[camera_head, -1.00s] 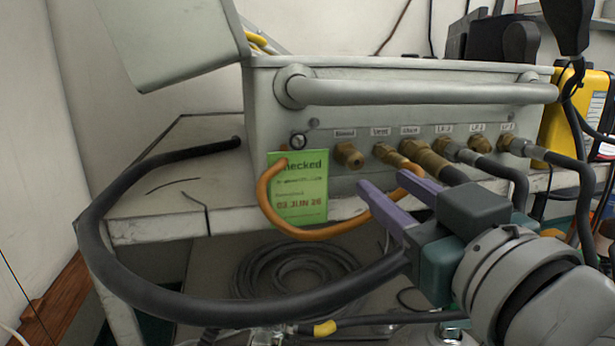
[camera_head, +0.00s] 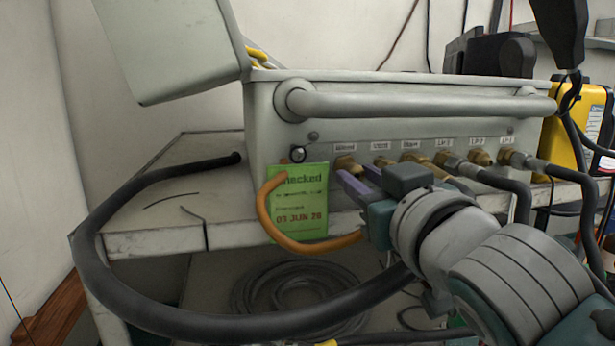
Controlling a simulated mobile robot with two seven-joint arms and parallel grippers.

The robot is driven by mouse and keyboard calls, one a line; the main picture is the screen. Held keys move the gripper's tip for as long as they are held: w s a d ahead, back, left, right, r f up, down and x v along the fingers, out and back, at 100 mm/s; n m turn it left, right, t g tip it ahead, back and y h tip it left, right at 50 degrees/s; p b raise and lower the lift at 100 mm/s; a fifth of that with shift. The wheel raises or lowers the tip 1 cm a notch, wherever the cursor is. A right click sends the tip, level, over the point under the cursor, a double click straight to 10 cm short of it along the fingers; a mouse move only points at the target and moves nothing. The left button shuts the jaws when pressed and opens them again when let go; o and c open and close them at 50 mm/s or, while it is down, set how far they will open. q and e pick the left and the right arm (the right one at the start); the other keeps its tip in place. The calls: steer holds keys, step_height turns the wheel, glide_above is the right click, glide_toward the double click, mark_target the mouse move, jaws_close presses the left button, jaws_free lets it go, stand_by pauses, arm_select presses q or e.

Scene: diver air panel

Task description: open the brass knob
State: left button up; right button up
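The brass knob (camera_head: 345,162) is the leftmost of the brass fittings on the front of the grey panel box (camera_head: 420,125), under a small label that seems to read "Bleed". My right gripper (camera_head: 354,171) is directly in front of it, with its two purple fingers pointing at the panel. The fingers are apart, and their tips are at the knob's lower edge and right side. They hide part of the knob, and I cannot tell whether they touch it. My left gripper is not in view.
A green tag (camera_head: 300,205) and an orange hose (camera_head: 275,225) hang just left of the gripper. Several brass fittings with black hoses (camera_head: 500,180) are close on its right. A grey bar handle (camera_head: 410,98) runs above. A thick black hose (camera_head: 150,295) loops in front.

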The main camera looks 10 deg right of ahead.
jaws_close()
steer(key=shift+r+n, duration=0.1)
steer(key=shift+n, duration=0.3)
steer(key=shift+n+p, duration=0.75)
steer(key=shift+n, duration=0.25)
steer(key=n+p, duration=0.1)
steer(key=n, duration=0.2)
steer(key=shift+n, duration=0.3)
steer(key=n+p, duration=0.1)
steer(key=n, duration=0.9)
steer(key=shift+n+p, duration=0.3)
steer(key=shift+p, duration=0.1)
